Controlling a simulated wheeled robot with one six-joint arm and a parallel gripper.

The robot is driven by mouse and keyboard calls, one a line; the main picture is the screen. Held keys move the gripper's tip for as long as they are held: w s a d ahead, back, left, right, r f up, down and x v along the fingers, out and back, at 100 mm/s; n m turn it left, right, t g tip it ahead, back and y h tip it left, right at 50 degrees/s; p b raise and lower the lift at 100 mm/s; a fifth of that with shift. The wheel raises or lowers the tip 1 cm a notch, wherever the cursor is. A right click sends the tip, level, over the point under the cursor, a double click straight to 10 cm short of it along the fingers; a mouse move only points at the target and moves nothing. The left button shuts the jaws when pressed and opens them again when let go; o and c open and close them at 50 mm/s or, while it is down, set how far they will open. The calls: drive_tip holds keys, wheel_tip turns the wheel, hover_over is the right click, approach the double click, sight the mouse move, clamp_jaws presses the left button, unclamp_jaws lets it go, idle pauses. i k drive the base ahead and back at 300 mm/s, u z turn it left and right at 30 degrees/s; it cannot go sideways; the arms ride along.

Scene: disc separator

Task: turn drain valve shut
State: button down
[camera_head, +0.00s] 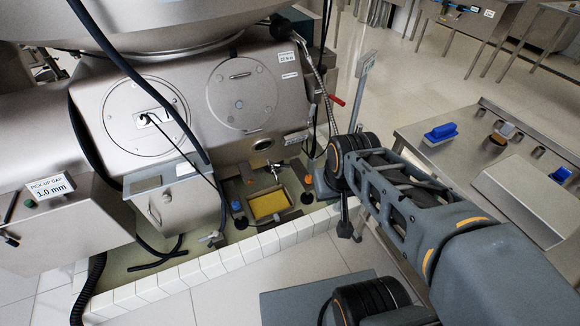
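A steel separator fills the left and middle of the head view. Which fitting is the drain valve is not certain. A small metal tap (275,168) sticks out low on the machine front, above a yellow tray (269,204). A lever with a red handle (336,100) is at the machine's right side, and a small pale fitting (212,238) lies low near the tiled kerb. My arm reaches in from the lower right, its far joint right of the tap. My gripper's fingers cannot be made out clearly, and no hold on any fitting is visible.
A white tiled kerb (225,258) borders the machine's base. Black hoses hang across the machine front. An orange knob (308,180) and a blue knob (235,206) flank the tray. A steel table (418,130) with a blue brush (441,132) stands at right.

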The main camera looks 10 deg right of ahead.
sight(272, 164)
drive_tip(key=i, duration=0.85)
drive_tip(key=u, duration=0.45)
